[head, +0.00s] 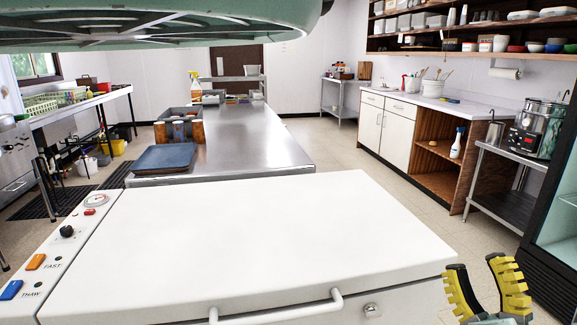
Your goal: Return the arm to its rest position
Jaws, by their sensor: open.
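My gripper (487,290) shows at the bottom right of the head view, with two yellow ribbed fingers pointing up. The fingers are apart and nothing is between them. It is beside the right front corner of a white chest freezer (270,235), apart from its lid as far as I can tell. The rest of my arm is out of view below.
The closed freezer has a front handle (280,308). Behind it stands a steel table (250,140) with a blue tray (165,158). A glass-door cooler (558,225) is at the right edge. A green-rimmed round thing (160,38) hangs overhead. Floor (400,190) is clear right of the table.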

